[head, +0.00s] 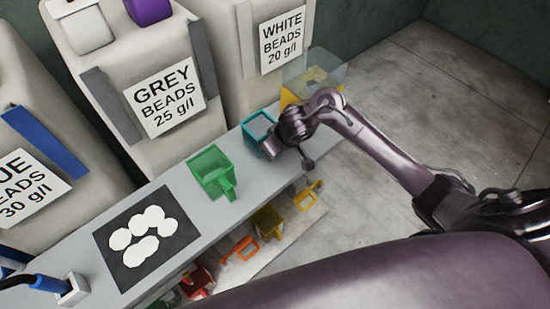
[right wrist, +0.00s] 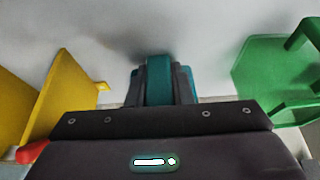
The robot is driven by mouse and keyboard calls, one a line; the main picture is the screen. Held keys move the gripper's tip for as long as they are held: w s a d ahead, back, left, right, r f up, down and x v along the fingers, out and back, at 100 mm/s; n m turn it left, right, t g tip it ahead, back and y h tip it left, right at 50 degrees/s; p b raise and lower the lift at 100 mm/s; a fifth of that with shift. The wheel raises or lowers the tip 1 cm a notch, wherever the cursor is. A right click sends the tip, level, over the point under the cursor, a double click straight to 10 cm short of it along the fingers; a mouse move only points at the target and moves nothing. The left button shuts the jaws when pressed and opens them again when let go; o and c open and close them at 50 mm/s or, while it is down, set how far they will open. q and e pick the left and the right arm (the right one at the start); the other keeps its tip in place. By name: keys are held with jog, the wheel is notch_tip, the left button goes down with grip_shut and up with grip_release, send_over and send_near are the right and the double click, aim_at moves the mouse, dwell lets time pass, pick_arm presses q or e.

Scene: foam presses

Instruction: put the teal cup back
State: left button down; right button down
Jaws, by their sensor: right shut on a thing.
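The teal cup (head: 258,128) is at the right part of the grey counter, to the right of the green cup; its inside looks greyish. My right gripper (head: 278,145) reaches it from the right and is shut on its handle. In the right wrist view the teal handle (right wrist: 159,80) stands between the fingers of the gripper (right wrist: 160,98). The cup body is mostly hidden there, and I cannot tell whether its base touches the counter. My left gripper is not in view.
The green cup (head: 212,172) stands on the counter (head: 185,185), left of the teal cup. A clear box with yellow (head: 314,72) is close behind my right gripper. Orange (head: 240,250) and yellow (head: 308,195) cups are on a lower shelf. A black mat (head: 112,235) holds several white discs.

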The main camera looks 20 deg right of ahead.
jog(key=shift+f+b, duration=0.3)
jog(key=shift+f, duration=1.6)
jog(key=shift+f, duration=0.2)
jog(key=c, duration=1.3)
grip_release()
jog(key=p+v, duration=0.3)
jog(key=v, duration=0.9)
jog(key=shift+r+p, duration=0.25)
jog(key=shift+p, duration=0.05)
